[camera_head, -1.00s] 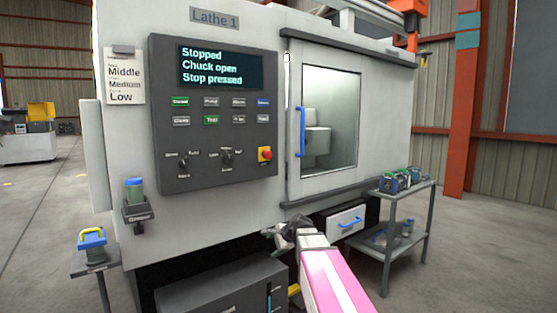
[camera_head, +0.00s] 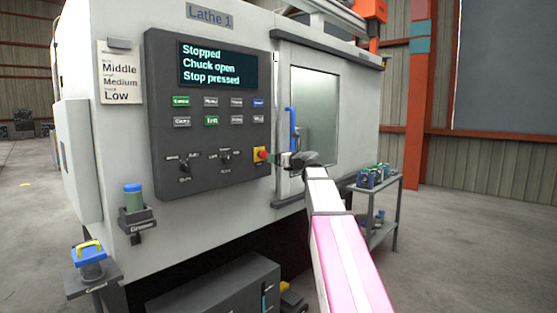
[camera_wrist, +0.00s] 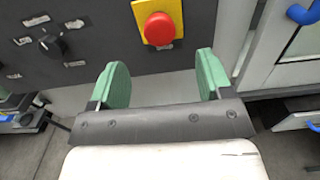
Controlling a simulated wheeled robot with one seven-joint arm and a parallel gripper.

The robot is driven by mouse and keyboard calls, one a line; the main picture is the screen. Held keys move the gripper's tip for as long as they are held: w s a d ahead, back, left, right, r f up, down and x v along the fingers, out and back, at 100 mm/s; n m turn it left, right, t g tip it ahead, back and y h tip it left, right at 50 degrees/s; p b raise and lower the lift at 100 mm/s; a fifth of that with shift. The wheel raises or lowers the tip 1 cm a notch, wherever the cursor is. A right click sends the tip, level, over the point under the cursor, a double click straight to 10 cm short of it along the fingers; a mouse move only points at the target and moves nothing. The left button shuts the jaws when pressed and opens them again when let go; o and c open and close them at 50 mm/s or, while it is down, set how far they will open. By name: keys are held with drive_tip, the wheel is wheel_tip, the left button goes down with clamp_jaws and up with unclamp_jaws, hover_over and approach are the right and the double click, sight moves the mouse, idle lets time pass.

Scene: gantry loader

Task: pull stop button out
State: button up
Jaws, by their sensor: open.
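The red stop button (camera_head: 263,155) sits on a yellow plate at the lower right of the dark control panel (camera_head: 165,110). The panel screen (camera_head: 218,64) reads "Stopped", "Chuck open", "Stop pressed". In the wrist view the red button (camera_wrist: 159,28) shows round and close, ahead of my gripper and between the lines of its fingers. My gripper (camera_wrist: 155,84) is open, with two green finger pads apart and nothing between them. In the head view my gripper (camera_head: 279,160) is just right of the button, apart from it as far as I can tell.
A blue door handle (camera_head: 292,130) stands right of the panel, close to my wrist. Rotary knobs (camera_head: 225,160) sit left of the button. A shelf cart (camera_head: 388,188) stands at right. A green-bodied canister (camera_head: 133,197) sits in a holder at left.

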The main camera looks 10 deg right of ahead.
drive_tip(key=shift+x, duration=4.2)
drive_tip(key=shift+c, duration=0.3)
drive_tip(key=c, duration=0.8)
drive_tip(key=shift+s+d, duration=0.1)
drive_tip(key=shift+s, duration=0.15)
drive_tip(key=o, duration=0.9)
drive_tip(key=shift+c, duration=0.2)
drive_tip(key=shift+s, duration=0.1)
approach(265, 155)
drive_tip(key=shift+x, duration=1.05)
